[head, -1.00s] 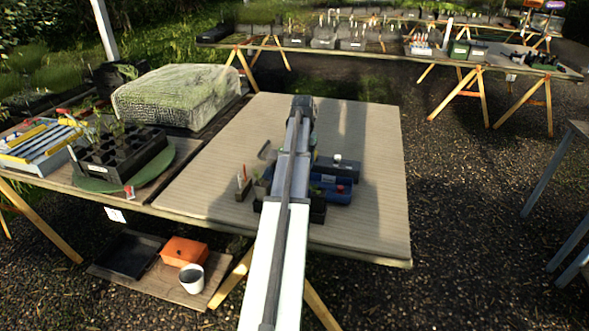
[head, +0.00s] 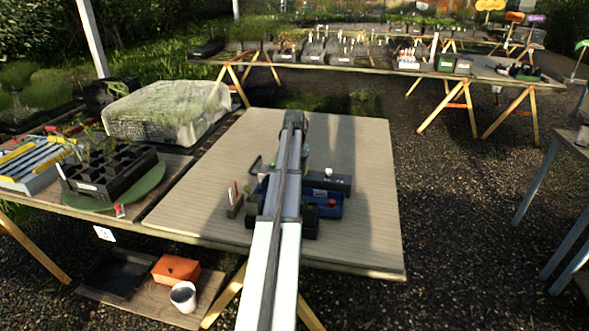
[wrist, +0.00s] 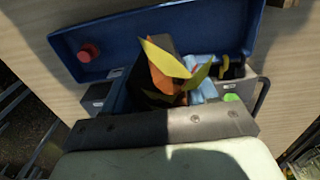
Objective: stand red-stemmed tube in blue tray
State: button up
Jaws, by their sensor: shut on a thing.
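The blue tray (head: 328,207) lies on the table, just right of my arm in the head view. In the wrist view the blue tray (wrist: 205,28) spans the top, with a round red thing (wrist: 88,53) in it. My gripper (wrist: 158,105) is shut on a dark tube (wrist: 150,97) with yellow-green leaves and an orange-red stem, seen from above. The tube appears over or beside the tray's edge; its height and foot are hidden. In the head view my arm hides the gripper and tube.
Light blue and green things (wrist: 231,97) show beside the tube. A small brown holder with sticks (head: 234,207) stands left of my arm. A black plant tray (head: 110,173) is farther left. The table's right side is clear.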

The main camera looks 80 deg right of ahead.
jog(key=shift+f, duration=2.35)
jog(key=shift+f, duration=0.35)
jog(key=o, duration=1.2)
notch_tip(320, 180, up, 14)
jog(key=shift+f, duration=0.1)
